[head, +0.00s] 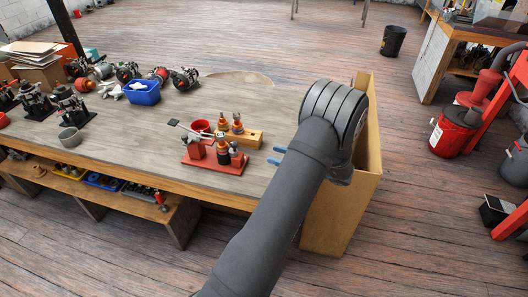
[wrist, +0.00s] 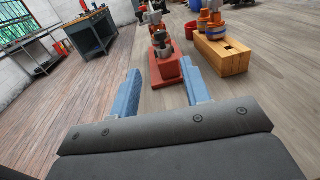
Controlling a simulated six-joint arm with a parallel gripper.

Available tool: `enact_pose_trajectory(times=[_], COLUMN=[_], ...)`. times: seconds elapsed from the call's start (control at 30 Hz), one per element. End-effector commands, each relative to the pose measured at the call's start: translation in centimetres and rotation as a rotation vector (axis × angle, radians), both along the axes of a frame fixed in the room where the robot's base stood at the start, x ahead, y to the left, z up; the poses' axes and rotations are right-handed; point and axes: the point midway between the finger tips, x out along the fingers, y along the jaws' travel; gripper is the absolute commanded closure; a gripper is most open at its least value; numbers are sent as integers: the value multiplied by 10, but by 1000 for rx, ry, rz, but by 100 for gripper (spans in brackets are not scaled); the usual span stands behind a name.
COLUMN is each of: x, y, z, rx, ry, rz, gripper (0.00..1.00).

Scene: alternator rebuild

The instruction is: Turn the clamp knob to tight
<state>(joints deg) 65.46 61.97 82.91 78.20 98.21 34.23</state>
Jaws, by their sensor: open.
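A red clamp fixture (head: 230,168) stands near the front edge of the workbench, with dark and orange parts on its base. In the wrist view its red base (wrist: 168,70) lies ahead, between the fingertips in the picture. Which of its small parts is the clamp knob, and how tight it is, I cannot tell at this size. My gripper (head: 278,155) is open and empty, to the right of the fixture and apart from it. Its two blue fingers (wrist: 160,68) also show in the wrist view, with nothing gripped between them.
A wooden block (head: 251,138) with orange-and-grey parts stands just behind the fixture, near a red cup (head: 201,126). A blue bin (head: 142,94) and several alternators are farther left. A tall cardboard box (head: 340,220) stands at the bench's right end. The bench behind the block is clear.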

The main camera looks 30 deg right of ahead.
Motion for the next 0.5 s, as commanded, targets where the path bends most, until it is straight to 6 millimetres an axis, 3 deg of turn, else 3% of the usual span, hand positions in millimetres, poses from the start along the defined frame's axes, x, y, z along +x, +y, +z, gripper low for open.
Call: enact_pose_trajectory(times=[0.5], x=[-7], y=[-5], z=[0], rx=[-13], ry=[-1], rz=[9], gripper=[55])
